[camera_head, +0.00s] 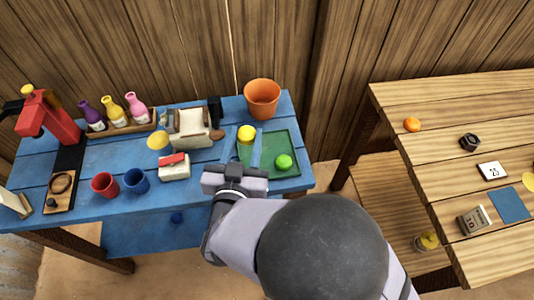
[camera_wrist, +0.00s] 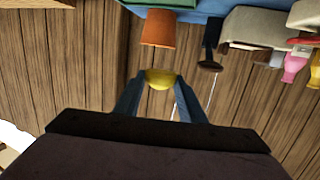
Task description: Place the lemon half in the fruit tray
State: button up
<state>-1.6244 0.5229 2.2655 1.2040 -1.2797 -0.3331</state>
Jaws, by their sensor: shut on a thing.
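My gripper (camera_head: 244,136) is shut on the lemon half (camera_head: 246,132), a yellow rounded piece between the fingertips. In the wrist view, the lemon half (camera_wrist: 160,79) shows between the two finger tips of my gripper (camera_wrist: 160,84), with the wooden wall behind it. The fruit tray (camera_head: 291,143) is a flat green tray at the right end of the blue table. In the head view, the lemon half overlaps the tray's back left corner and seems held above it; the exact height is unclear. A green lime-like fruit (camera_head: 284,162) lies in the tray's right part. The fingers hide the tray's left part.
An orange pot (camera_head: 262,98) stands behind the tray. A beige scale-like device (camera_head: 193,130) and a white box with a red top (camera_head: 174,167) stand to the left. Red (camera_head: 104,185) and blue (camera_head: 136,181) cups are further left. A wooden table (camera_head: 450,150) stands at right.

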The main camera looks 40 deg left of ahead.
aim_at(267, 156)
jog(key=shift+n+g+y, duration=0.3)
jog(key=shift+n+y, duration=0.1)
jog(key=shift+y, duration=0.1)
jog(key=shift+s+d+f, duration=0.1)
jog(key=shift+d+f, duration=0.25)
jog(key=shift+f, duration=0.9)
jog(key=shift+s+d+f, duration=0.1)
jog(key=shift+d+f, duration=0.3)
jog(key=shift+f, duration=0.9)
jog(key=shift+s+d+f, duration=0.1)
jog(key=shift+d+f, duration=0.25)
jog(key=shift+f, duration=0.9)
jog(key=shift+f, duration=0.1)
jog(key=shift+f, duration=2)
jog(key=shift+f, duration=0.1)
jog(key=o, duration=1)
